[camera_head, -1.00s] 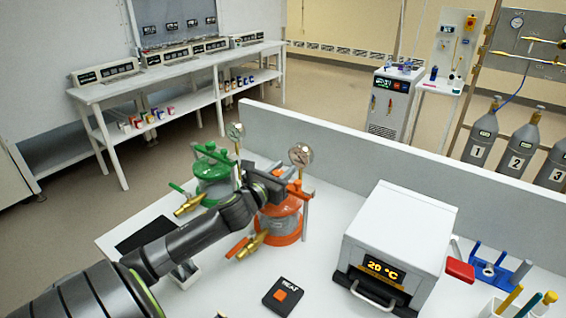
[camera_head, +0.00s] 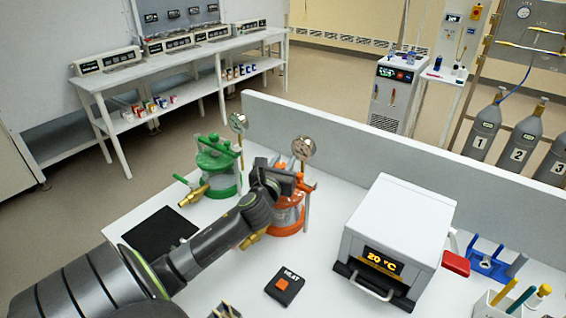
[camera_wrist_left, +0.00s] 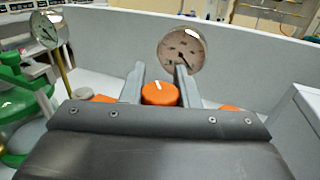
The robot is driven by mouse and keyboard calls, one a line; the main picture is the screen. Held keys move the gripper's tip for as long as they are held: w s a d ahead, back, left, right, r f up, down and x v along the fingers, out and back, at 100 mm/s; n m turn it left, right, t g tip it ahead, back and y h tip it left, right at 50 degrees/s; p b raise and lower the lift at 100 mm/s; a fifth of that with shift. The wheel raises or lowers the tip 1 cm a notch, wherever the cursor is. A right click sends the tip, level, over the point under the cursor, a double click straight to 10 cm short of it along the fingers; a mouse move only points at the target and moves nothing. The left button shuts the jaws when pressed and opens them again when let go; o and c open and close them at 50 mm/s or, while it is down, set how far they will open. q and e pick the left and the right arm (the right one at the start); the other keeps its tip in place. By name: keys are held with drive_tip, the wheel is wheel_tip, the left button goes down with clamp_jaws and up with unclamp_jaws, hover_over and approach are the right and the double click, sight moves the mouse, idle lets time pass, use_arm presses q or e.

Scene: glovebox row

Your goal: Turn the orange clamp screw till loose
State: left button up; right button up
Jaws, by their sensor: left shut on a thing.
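The orange clamp screw (camera_wrist_left: 160,93) shows in the left wrist view as a round orange knob with a white mark on top. My left gripper (camera_wrist_left: 160,88) has one grey finger on each side of it and is shut on it. In the head view my left gripper (camera_head: 284,182) is over the top of the orange-lidded vessel (camera_head: 289,217), and the screw cannot be made out there. The arm hides part of the vessel and its brass valve. A round gauge (camera_head: 304,147) stands above the vessel and also shows behind the screw in the wrist view (camera_wrist_left: 182,50). My right gripper is not in view.
A green-lidded vessel (camera_head: 216,165) stands left of the orange one. A white heater box (camera_head: 402,222) reading 20 °C is to the right, with a black HEAT pad (camera_head: 285,286) in front. A dark mat (camera_head: 160,230) lies at left. A low wall (camera_head: 400,155) runs behind.

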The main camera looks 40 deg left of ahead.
use_arm(q)
drive_tip(key=o, duration=1)
drive_tip(key=shift+b+v, duration=1.75)
drive_tip(key=shift+v, duration=7)
drive_tip(key=shift+a, duration=0.1)
drive_tip(key=shift+c, duration=0.2)
